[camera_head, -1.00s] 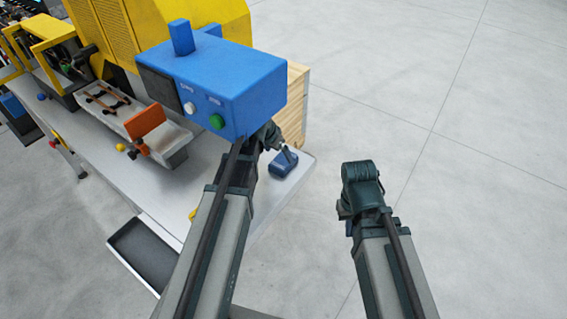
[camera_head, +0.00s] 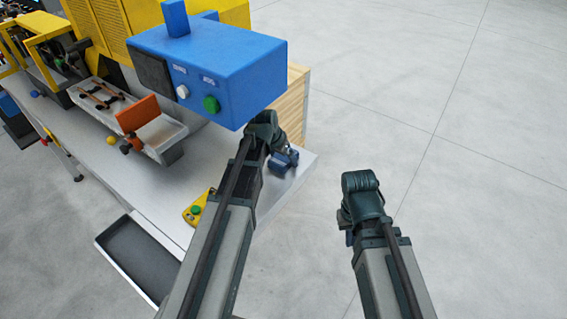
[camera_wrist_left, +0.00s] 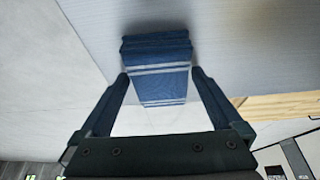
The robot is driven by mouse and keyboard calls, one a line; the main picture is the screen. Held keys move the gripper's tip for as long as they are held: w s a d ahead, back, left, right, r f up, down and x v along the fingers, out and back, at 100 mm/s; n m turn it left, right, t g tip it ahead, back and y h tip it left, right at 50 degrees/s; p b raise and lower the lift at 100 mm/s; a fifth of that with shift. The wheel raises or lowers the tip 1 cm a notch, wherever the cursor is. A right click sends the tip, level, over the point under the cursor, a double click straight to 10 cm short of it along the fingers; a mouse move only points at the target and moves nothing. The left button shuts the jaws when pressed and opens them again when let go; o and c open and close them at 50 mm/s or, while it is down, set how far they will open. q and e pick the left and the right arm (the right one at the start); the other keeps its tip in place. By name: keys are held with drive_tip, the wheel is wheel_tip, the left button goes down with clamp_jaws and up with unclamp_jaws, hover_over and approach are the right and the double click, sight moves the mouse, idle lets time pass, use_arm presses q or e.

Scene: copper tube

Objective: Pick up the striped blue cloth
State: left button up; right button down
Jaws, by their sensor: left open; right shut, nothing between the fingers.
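The folded blue cloth with pale stripes (camera_wrist_left: 157,52) lies on the pale table top, in the upper middle of the left wrist view. My left gripper (camera_wrist_left: 158,78) is open, with one finger on each side of the cloth's near part. I cannot tell if the fingers touch it. In the head view, the left gripper (camera_head: 280,150) is over the table's right end and the cloth (camera_head: 284,163) shows partly behind it. My right gripper (camera_head: 347,228) is shut and empty, over the floor right of the table; its fingertips are mostly hidden.
A blue control box (camera_head: 215,75) with white and green buttons stands just above my left arm in the picture. A yellow button unit (camera_head: 195,209) is on the white table (camera_head: 110,165). A grey tray (camera_head: 145,262) sits below the table edge. The floor to the right is clear.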

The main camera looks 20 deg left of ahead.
use_arm(q)
drive_tip(key=shift+f, duration=0.15)
use_arm(e)
drive_tip(key=shift+f, duration=0.15)
use_arm(q)
drive_tip(key=c, duration=1.2)
drive_tip(key=shift+c, duration=0.2)
drive_tip(key=shift+r, duration=0.2)
use_arm(e)
drive_tip(key=shift+r, duration=0.2)
